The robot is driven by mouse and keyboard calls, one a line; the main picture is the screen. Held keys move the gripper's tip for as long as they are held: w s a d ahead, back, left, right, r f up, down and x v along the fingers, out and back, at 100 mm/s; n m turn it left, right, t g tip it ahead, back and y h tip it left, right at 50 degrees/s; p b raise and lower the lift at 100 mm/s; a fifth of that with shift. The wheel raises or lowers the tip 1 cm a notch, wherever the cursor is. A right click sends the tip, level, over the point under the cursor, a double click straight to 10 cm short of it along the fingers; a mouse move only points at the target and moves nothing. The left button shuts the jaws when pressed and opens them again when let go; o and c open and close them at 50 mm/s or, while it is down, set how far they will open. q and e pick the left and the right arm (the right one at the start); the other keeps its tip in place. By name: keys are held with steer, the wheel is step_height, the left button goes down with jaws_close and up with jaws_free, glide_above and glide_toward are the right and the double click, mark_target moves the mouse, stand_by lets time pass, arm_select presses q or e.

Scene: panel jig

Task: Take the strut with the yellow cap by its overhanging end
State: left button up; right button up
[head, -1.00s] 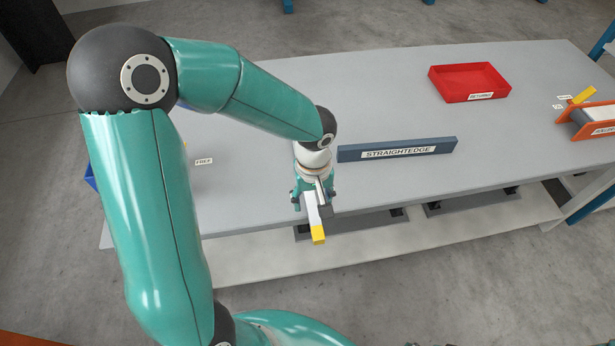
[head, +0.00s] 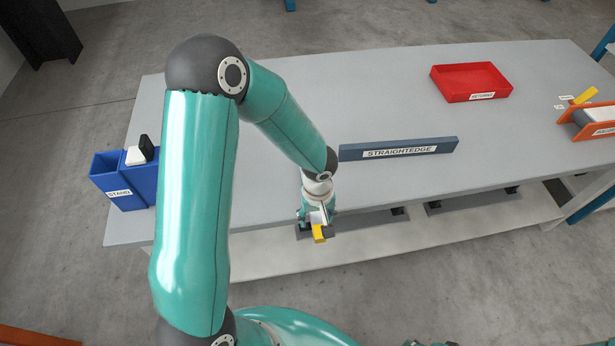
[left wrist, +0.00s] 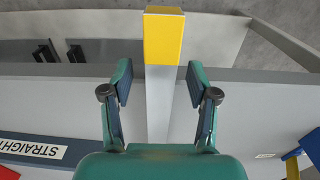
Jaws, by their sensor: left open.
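The strut with the yellow cap (head: 318,233) lies on the table with its capped end past the front edge. In the left wrist view its yellow cap (left wrist: 164,38) is at the top centre, and its pale shaft (left wrist: 159,105) runs down between my fingers. My left gripper (head: 316,226) is at the table's front edge, over the strut. In the left wrist view the left gripper (left wrist: 159,88) is open, with one finger on each side of the shaft and a gap on both sides. The strut's far end is hidden by the gripper.
A blue straightedge (head: 400,149) lies just behind the gripper. A red tray (head: 470,84) is at the back right, and an orange-sided holder (head: 592,120) is at the right edge. A blue stand (head: 118,190) is at the left. Much of the grey tabletop is clear.

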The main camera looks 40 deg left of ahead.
arm_select(q)
jaws_close()
steer(key=shift+r, duration=0.1)
stand_by(0.3)
